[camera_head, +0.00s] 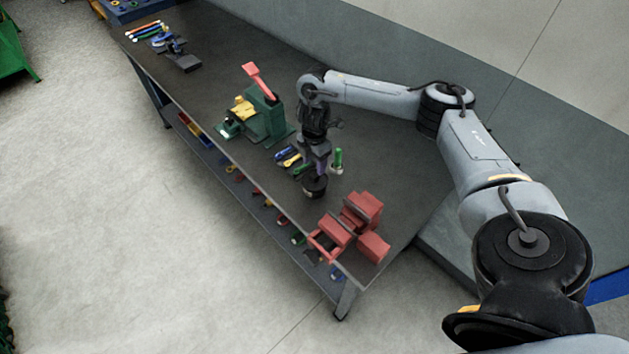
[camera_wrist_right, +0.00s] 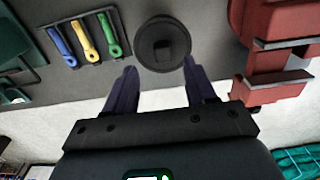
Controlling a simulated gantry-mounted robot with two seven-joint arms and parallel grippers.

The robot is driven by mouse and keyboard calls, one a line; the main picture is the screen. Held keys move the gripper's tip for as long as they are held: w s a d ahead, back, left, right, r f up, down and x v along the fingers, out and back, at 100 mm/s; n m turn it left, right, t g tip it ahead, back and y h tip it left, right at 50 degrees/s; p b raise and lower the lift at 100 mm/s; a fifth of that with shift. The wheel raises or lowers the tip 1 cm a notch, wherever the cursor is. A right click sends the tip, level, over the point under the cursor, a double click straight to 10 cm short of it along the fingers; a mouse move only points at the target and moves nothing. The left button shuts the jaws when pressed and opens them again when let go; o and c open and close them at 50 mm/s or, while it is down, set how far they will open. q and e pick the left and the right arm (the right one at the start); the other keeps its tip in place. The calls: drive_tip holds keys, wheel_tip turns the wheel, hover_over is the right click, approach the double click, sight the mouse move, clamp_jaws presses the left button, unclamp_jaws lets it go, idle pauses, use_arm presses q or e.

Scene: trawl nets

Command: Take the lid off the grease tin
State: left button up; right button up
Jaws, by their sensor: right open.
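The grease tin (camera_head: 314,189) is a dark, round, squat tin on the workbench, between the tool rack and the red vise. In the right wrist view its dark round lid (camera_wrist_right: 163,33) is seen from above, with a small square block at its middle. The tin's side is mostly hidden there. My right gripper (camera_head: 317,169) points down just above the tin. My left gripper is not in view.
A red vise (camera_head: 350,227) stands close by at the bench's near corner. A rack of coloured-handled tools (camera_wrist_right: 85,38) lies on the other side, with a green machine (camera_head: 264,120) behind. A small green-topped item (camera_head: 337,160) stands near the tin.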

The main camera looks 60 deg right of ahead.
sight(315, 175)
drive_tip(key=shift+s+a+f, duration=0.1)
drive_tip(key=shift+f, duration=1.15)
drive_tip(key=shift+s+a+f, duration=0.1)
drive_tip(key=shift+f, duration=1.1)
clamp_jaws()
